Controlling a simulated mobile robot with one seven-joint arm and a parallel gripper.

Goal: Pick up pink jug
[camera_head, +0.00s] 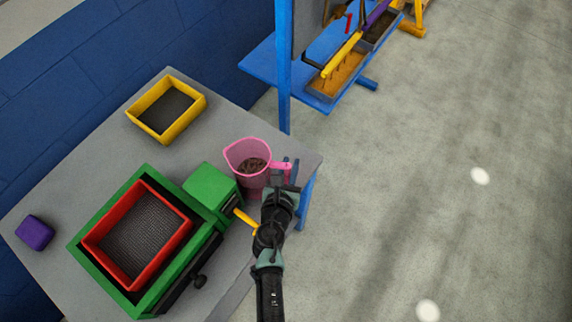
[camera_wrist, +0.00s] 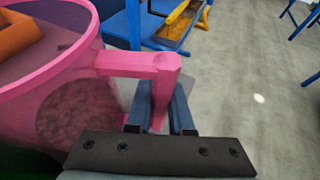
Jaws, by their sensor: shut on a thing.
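The pink jug (camera_head: 250,160) is see-through, with brown contents inside, and stands upright at the right end of the grey table, or just above it; I cannot tell which. My gripper (camera_head: 285,180) reaches it from the lower right, at the handle side. In the wrist view the jug (camera_wrist: 50,100) fills the left, and its handle (camera_wrist: 140,64) runs down between my gripper's two blue-grey fingers (camera_wrist: 161,105). The fingers are shut on the handle. The lower part of the handle is hidden by the gripper.
A green machine (camera_head: 160,296) with a red-framed sieve (camera_head: 182,235) stands left of the jug, its yellow lever (camera_head: 244,218) close to my arm. A yellow-framed sieve (camera_head: 198,105) and a purple block (camera_head: 35,233) lie on the table (camera_head: 85,190). A blue post (camera_head: 284,70) rises behind. Open floor lies right.

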